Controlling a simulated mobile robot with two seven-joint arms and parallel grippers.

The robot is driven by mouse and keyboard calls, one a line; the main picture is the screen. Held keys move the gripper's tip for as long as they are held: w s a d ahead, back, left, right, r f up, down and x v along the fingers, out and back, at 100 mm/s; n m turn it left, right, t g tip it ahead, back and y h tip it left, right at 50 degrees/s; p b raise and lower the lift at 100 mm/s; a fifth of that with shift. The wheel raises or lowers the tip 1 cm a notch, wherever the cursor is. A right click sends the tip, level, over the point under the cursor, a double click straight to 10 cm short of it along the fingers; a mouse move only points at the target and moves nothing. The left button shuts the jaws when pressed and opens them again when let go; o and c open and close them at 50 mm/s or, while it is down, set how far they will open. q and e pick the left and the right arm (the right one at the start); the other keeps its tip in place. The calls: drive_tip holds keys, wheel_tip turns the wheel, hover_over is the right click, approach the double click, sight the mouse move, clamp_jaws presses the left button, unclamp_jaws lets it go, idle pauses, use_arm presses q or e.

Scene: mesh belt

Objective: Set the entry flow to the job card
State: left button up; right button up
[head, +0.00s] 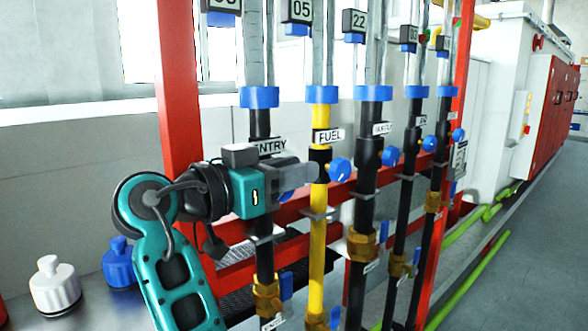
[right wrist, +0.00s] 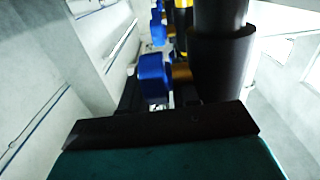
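The black entry pipe (head: 260,122) stands leftmost in the row, with a white "ENTRY" label (head: 270,146). Its display (head: 222,4) at the top is cut off by the frame edge, so its number is not readable. My right gripper (head: 298,177) is in front of this pipe at knob height and hides the entry knob in the head view. In the right wrist view a blue knob (right wrist: 152,78) on a brass stem sits beside a thick black pipe (right wrist: 219,62), ahead of my gripper's dark edge. The finger opening is not clear. My left gripper is not in view.
The yellow fuel pipe (head: 321,200) with its blue knob (head: 340,169) stands close to the right. Several more black pipes follow. A red frame post (head: 177,80) stands behind. A small white card (head: 460,158), unreadable, hangs right.

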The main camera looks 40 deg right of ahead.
drive_tip(key=shift+c, duration=0.2)
clamp_jaws()
drive_tip(key=shift+f+b, duration=0.15)
drive_tip(key=shift+b, duration=0.15)
drive_tip(key=h+b, duration=0.1)
drive_tip(key=b, duration=0.1)
drive_tip(key=h+b, duration=0.1)
drive_tip(key=b, duration=0.2)
drive_tip(key=shift+a+h, duration=0.3)
drive_tip(key=shift+h, duration=0.1)
drive_tip(key=shift+a+h+b, duration=0.1)
drive_tip(key=shift+h+b, duration=0.4)
drive_tip(key=shift+b, duration=0.3)
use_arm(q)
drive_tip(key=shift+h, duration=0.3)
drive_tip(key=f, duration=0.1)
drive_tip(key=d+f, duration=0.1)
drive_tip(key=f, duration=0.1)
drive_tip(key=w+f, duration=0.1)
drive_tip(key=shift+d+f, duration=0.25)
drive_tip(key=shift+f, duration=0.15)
use_arm(e)
drive_tip(key=shift+r, duration=0.4)
unclamp_jaws()
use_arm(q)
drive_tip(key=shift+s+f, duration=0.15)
use_arm(e)
drive_tip(key=shift+o, duration=0.2)
